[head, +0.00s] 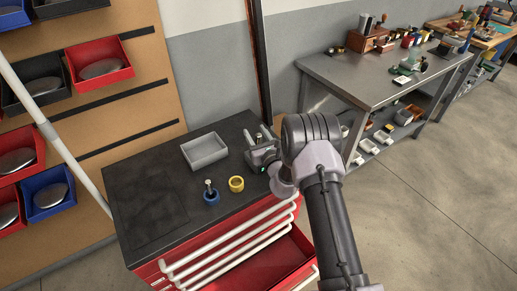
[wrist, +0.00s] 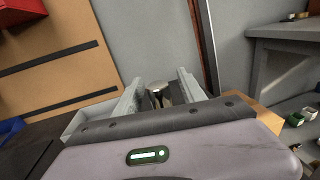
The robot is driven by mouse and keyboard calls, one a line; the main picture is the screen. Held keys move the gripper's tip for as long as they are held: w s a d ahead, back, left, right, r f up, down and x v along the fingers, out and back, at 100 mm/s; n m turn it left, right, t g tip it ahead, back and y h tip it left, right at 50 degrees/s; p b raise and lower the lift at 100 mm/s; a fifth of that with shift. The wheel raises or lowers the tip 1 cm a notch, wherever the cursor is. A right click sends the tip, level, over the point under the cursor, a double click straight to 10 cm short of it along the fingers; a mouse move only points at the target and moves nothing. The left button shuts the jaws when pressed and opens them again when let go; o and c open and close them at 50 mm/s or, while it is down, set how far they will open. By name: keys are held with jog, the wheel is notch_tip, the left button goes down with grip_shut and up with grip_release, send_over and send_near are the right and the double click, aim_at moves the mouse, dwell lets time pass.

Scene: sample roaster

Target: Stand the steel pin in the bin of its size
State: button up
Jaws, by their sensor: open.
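A pin with a pale round head (head: 208,183) stands upright in a small round blue bin (head: 211,197) on the dark cabinet top. A round yellow bin (head: 236,184) stands just right of it and looks empty. My gripper (head: 265,136) is open at the right back of the cabinet top, apart from both bins. In the wrist view, my gripper (wrist: 158,90) has its two fingers spread. A metallic piece with a flat round top (wrist: 160,87) shows between them; I cannot tell whether it is touched or lies beyond them. Its lower part is hidden by my gripper body.
A grey rectangular tray (head: 188,153) lies on the cabinet top (head: 150,230), left of my gripper. A board with red, black and blue trays (head: 47,190) is at the left. A metal workbench (head: 345,70) stands at the right. The cabinet's front left top is clear.

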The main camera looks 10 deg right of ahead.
jog(key=shift+w+r, duration=0.1)
jog(key=shift+w, duration=0.05)
grip_shut()
dwell(1.3)
